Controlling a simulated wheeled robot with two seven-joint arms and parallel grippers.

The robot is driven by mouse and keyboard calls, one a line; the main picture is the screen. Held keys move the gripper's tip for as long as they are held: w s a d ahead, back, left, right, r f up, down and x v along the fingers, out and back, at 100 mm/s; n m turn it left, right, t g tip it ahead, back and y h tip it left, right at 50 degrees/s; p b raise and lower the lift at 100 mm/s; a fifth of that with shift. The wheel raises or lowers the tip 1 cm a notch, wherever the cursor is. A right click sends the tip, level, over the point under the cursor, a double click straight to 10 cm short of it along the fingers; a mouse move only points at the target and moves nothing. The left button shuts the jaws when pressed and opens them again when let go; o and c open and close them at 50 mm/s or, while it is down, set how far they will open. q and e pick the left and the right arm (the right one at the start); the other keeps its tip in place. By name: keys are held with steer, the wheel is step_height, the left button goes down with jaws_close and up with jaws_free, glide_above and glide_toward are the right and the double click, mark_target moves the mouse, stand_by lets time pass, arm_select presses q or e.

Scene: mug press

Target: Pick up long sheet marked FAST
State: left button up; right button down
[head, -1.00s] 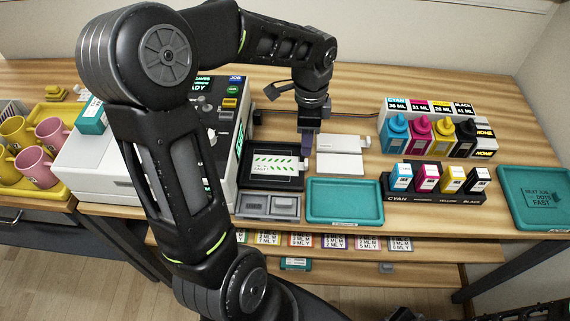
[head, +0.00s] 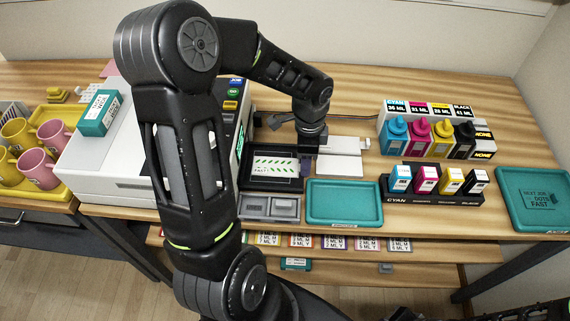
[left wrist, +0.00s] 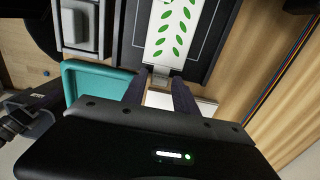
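The long white sheet (head: 273,163), with green leaf marks and small lettering that seems to include FAST, lies in a black tray (head: 246,183) beside the white machine. In the left wrist view the sheet (left wrist: 172,30) runs down toward my fingers, its narrow end tab (left wrist: 161,76) lying between them. My left gripper (head: 307,166) is at the sheet's right end, pointing down. Its two dark fingers (left wrist: 159,93) are apart, with no clear contact on the tab. Dark parts, likely my right arm, show at the head view's bottom edge; its fingers cannot be made out.
A teal tray (head: 344,222) lies in front of the gripper, and a white flat block (head: 340,166) is just right of it. A grey two-part holder (head: 270,219) is in front of the black tray. Ink bottles and cartridges (head: 426,181) stand farther right.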

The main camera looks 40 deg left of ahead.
stand_by(0.6)
arm_select(q)
jaws_close()
